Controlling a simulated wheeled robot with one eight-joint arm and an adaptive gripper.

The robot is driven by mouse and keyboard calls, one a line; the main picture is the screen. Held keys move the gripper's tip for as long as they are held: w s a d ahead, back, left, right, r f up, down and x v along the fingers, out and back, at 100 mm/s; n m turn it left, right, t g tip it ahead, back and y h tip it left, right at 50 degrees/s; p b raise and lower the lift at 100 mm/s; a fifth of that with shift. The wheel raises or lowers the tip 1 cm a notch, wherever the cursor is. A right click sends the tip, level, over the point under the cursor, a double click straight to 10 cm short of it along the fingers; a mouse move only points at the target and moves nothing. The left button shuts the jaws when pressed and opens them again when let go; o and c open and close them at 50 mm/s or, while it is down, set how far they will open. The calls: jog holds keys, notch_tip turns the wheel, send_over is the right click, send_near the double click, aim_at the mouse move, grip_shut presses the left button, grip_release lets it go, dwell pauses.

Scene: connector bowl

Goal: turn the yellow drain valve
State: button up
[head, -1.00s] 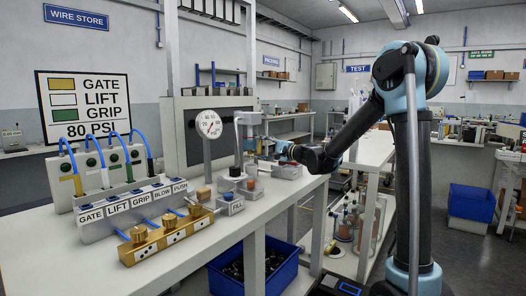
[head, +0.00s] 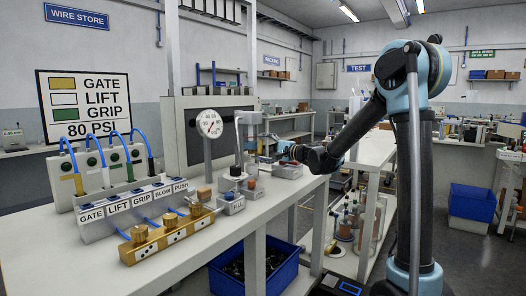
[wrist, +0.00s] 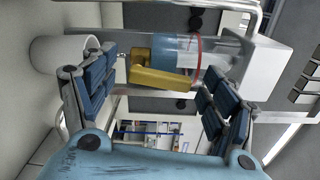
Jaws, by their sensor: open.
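The yellow drain valve (wrist: 160,78) shows in the wrist view as a blocky, bent yellow handle. It is joined to a clear cylinder (wrist: 222,58) that has a red ring and a bluish content. My gripper (wrist: 152,68) is open, with one blue-padded finger to the left of the valve and one to its right. The valve lies between the fingers in the picture; I cannot tell whether either finger touches it. In the head view my gripper (head: 277,147) is at the far end of the bench, and the valve is too small to make out there.
A white cup (wrist: 62,52) is close to the left finger. A brass manifold (head: 160,241) is at the front.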

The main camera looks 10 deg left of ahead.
jog(key=v, duration=1.1)
jog(key=shift+d, duration=0.2)
jog(key=shift+s+f, duration=0.1)
jog(key=s+d+f+n+g+h, duration=0.1)
jog(key=s+d+f+n+h, duration=0.1)
jog(key=s+d+f+h, duration=0.3)
jog(key=s+d+f+n+g+h, duration=0.2)
jog(key=s+d+f+h, duration=0.4)
jog(key=s+d+f, duration=0.6)
jog(key=s+d+f+n+g+h, duration=0.1)
jog(key=s+d+f+h, duration=0.4)
jog(key=s+d, duration=1.3)
notch_tip(320, 180, down, 4)
jog(key=shift+d+f+n+g+h, duration=0.2)
jog(key=shift+d+n+g+h, duration=0.1)
jog(key=shift+d+n, duration=0.5)
jog(key=shift+s, duration=0.1)
jog(key=shift+w+f, duration=0.2)
jog(key=shift+w, duration=0.25)
